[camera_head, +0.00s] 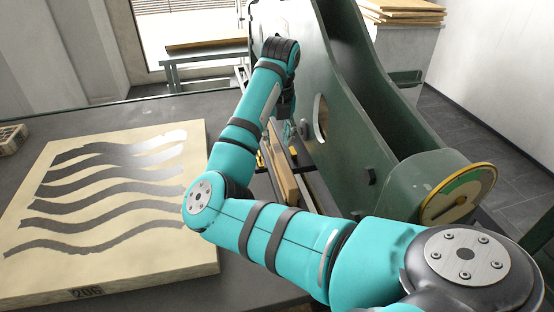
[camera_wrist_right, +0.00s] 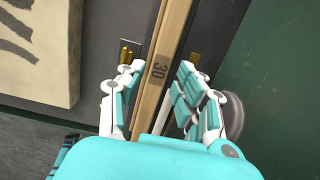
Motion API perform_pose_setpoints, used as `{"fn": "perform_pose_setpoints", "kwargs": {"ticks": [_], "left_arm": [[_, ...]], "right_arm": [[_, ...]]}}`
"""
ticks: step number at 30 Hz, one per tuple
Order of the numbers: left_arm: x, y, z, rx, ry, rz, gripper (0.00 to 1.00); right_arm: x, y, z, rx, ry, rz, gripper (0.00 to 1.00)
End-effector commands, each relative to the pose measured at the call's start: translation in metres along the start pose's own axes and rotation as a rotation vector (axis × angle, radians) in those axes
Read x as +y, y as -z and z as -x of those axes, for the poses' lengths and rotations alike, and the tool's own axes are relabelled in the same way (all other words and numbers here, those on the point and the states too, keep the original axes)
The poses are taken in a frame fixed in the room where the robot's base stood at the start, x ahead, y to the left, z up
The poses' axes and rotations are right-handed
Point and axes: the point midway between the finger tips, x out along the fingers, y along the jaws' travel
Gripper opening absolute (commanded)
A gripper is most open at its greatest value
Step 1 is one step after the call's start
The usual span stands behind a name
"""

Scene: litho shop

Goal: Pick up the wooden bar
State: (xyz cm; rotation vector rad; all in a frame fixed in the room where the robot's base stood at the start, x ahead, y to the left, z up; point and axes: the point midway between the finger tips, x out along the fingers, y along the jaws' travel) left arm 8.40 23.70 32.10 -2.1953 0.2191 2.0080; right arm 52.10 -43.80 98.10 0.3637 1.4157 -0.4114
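The wooden bar (camera_wrist_right: 165,45) is long and narrow, stamped "30", and runs lengthwise between the fingers of my right gripper (camera_wrist_right: 160,76) in the right wrist view. The fingers stand apart, one on each side of the bar, with small gaps, so the gripper looks open. In the head view the bar (camera_head: 283,182) shows partly beside the green machine, and my right arm hides some of it. My right gripper (camera_head: 288,112) is mostly hidden behind its wrist there. My left gripper is in neither view.
A pale stone slab (camera_head: 120,262) with dark wavy stripes and "206" lies on the dark table at left. The green machine frame (camera_head: 355,135) with a wheel stands close to the right of the bar. Small brass fittings (camera_wrist_right: 126,56) flank the bar. A small wooden box (camera_head: 12,140) sits far left.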

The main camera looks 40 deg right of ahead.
Motion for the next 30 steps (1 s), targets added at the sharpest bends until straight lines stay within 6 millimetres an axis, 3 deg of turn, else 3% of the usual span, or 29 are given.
{"fn": "perform_pose_setpoints", "kwargs": {"ticks": [9,17,25,30], "left_arm": [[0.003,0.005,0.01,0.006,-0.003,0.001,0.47],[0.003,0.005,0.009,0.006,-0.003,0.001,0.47],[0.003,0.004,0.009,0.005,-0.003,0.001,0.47],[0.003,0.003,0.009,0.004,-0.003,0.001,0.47]], "right_arm": [[0.0,0.005,-0.041,0.003,0.001,0.0,0.35],[0.0,0.005,-0.044,0.001,0.0,0.0,0.35],[0.0,0.005,-0.044,0.001,0.0,0.0,0.0],[0.0,0.005,-0.043,-0.001,0.0,0.0,0.0]]}}
